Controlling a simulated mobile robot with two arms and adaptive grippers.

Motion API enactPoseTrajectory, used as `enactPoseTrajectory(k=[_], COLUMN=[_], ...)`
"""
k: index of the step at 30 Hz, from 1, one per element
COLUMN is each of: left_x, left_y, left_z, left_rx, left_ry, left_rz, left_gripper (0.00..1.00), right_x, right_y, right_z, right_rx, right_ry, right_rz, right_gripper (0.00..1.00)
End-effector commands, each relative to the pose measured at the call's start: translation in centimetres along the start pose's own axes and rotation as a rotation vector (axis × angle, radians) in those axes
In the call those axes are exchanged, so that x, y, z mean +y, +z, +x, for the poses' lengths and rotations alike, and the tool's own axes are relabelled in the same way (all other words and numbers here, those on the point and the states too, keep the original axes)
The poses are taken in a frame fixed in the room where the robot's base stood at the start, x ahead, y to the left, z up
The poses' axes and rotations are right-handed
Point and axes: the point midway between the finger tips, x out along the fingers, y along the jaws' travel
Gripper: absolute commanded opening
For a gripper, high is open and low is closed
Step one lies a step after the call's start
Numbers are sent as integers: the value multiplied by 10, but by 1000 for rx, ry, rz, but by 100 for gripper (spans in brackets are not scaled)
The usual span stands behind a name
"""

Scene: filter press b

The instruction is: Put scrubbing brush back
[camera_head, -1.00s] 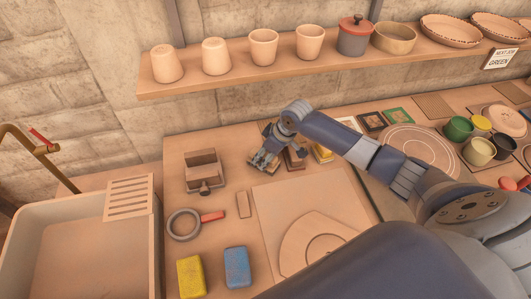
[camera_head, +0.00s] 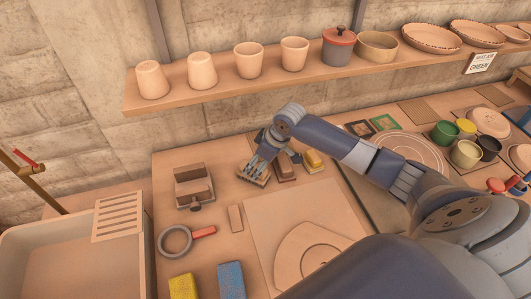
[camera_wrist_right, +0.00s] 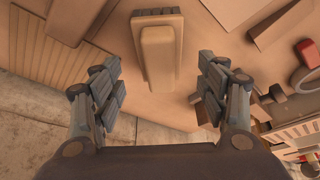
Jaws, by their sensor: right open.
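My right gripper (camera_head: 262,166) is over the back of the table. It is open and empty, and its two fingers (camera_wrist_right: 158,92) stand wide apart in the right wrist view. A long wooden block on a wider base (camera_wrist_right: 157,55), which looks like the scrubbing brush, lies ahead of the open fingers, apart from both. In the head view a brown block (camera_head: 286,168) sits just right of the gripper and is partly hidden by it; I cannot tell for sure that it is the same thing. My left gripper is not in view.
A wooden press-like holder (camera_head: 193,187) and a ring with a red handle (camera_head: 174,242) are to the left. A pale board (camera_head: 300,215) lies in front. A shelf (camera_head: 215,85) with cups and bowls hangs above.

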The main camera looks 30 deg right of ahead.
Motion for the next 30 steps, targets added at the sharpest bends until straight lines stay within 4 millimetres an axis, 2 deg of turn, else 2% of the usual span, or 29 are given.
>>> enactPoseTrajectory(k=[6,12,18,30], left_x=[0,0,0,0], left_y=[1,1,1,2], left_z=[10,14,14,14], left_rx=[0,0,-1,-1], left_ry=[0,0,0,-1], left_rz=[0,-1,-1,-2], left_gripper=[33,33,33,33], right_x=[1,1,0,0], right_y=[0,0,0,0], right_z=[-47,-78,-88,-88], right_rx=[2,1,0,0], right_ry=[3,1,-1,-1], right_rz=[-2,0,1,1], right_gripper=[68,68,68,68])
